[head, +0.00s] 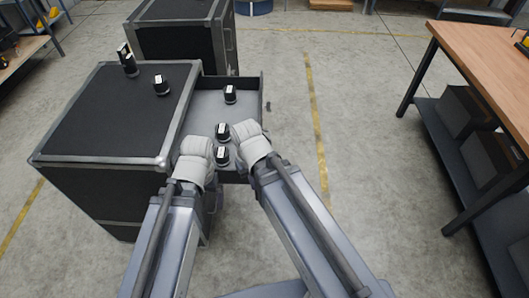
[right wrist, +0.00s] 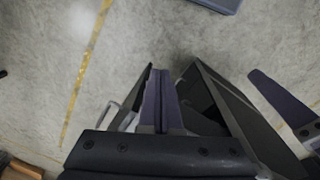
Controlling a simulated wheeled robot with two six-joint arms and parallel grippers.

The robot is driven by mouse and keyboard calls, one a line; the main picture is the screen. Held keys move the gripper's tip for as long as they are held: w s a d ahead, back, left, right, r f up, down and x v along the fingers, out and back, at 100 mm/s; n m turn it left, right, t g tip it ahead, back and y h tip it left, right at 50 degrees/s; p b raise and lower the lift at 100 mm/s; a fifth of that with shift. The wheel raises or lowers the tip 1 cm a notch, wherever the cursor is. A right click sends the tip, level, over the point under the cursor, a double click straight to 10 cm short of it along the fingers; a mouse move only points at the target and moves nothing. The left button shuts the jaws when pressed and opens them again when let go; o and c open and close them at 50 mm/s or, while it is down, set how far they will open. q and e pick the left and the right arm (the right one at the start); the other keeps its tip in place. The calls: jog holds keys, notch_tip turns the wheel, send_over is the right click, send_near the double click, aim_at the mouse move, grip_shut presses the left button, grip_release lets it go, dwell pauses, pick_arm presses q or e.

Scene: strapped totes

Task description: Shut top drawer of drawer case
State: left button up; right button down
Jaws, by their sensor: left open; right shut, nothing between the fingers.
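The drawer case (head: 115,115) is black with grey metal edges, at the left in the head view. Its top drawer (head: 205,102) is pulled out to the right, and its front panel (head: 262,95) stands clear of the case. Three black cylinders with white labels are in it, one being the near cylinder (head: 222,156). My left gripper (head: 195,160) is open by the drawer's near side. My right gripper (head: 254,146) is shut and empty at the drawer's near right corner. Its fingers (right wrist: 160,100) show beside a grey handle (right wrist: 126,113) in the right wrist view; contact cannot be told.
Two more black items stand on the case top, a tall one (head: 127,62) and a short one (head: 160,86). A second black case (head: 180,35) stands behind. A wooden-topped workbench (head: 490,65) is at the right. The floor between is free.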

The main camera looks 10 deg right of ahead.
jog(key=w+d+f+m+t+y+b, duration=0.1)
jog(key=w+d+f+m+y+b, duration=0.1)
jog(key=w+d+f+b, duration=0.5)
jog(key=w+d+r+m+t+y, duration=0.25)
jog(key=w+d+t, duration=0.35)
jog(key=w, duration=0.6)
jog(key=w+a+f+g+b, duration=0.1)
jog(key=w+a+f+b, duration=0.2)
jog(key=f+b, duration=0.4)
jog(key=shift+w+f+b, duration=0.3)
jog(key=shift+w+b, duration=0.35)
jog(key=shift+b, duration=0.1)
jog(key=shift+a+y, duration=0.15)
jog(key=shift+y, duration=0.1)
jog(key=w+a, duration=0.2)
jog(key=a, duration=0.7)
jog(key=w+a, duration=0.3)
jog(key=a, duration=0.6)
jog(key=w+a, duration=0.3)
jog(key=a, duration=0.6)
jog(key=shift+a, duration=0.6)
jog(key=shift+w+a+r, duration=0.1)
